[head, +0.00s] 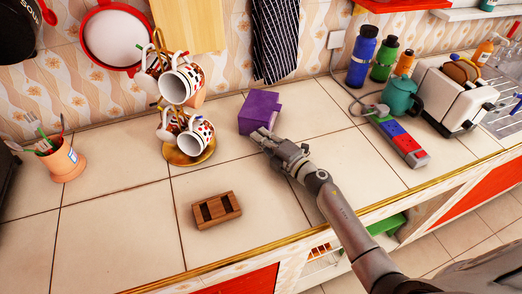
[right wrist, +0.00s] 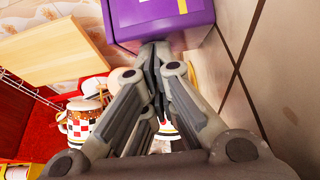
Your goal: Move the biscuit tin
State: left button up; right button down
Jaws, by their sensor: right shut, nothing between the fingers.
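The biscuit tin, which I take to be the purple box (head: 260,112), stands on the tiled counter near the wall. It also fills the top of the right wrist view (right wrist: 160,20), with a pale label on its side. My right gripper (head: 258,134) is at the tin's near side, its fingers closed together with nothing between them. In the right wrist view the shut fingertips (right wrist: 154,52) point at the tin's lower edge. I cannot tell whether they touch it. My left gripper is not in view.
A mug tree with patterned mugs (head: 197,137) stands left of the tin. A wooden block with slots (head: 216,210) lies nearer the front edge. A toaster (head: 448,100), teal kettle (head: 401,98) and bottles (head: 362,57) are at the right. The counter left of the block is clear.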

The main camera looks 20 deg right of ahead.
aim_at(263, 119)
jog(key=w+d, duration=0.1)
jog(key=w, duration=0.1)
jog(key=w+d+b, duration=0.1)
jog(key=w, duration=0.1)
jog(key=w+b, duration=0.1)
jog(key=w, duration=0.2)
jog(key=shift+d+f, duration=0.1)
jog(key=shift+d, duration=0.3)
jog(key=shift+w+d+b, duration=0.2)
jog(key=shift+w+b, duration=0.15)
jog(key=shift+w, duration=0.05)
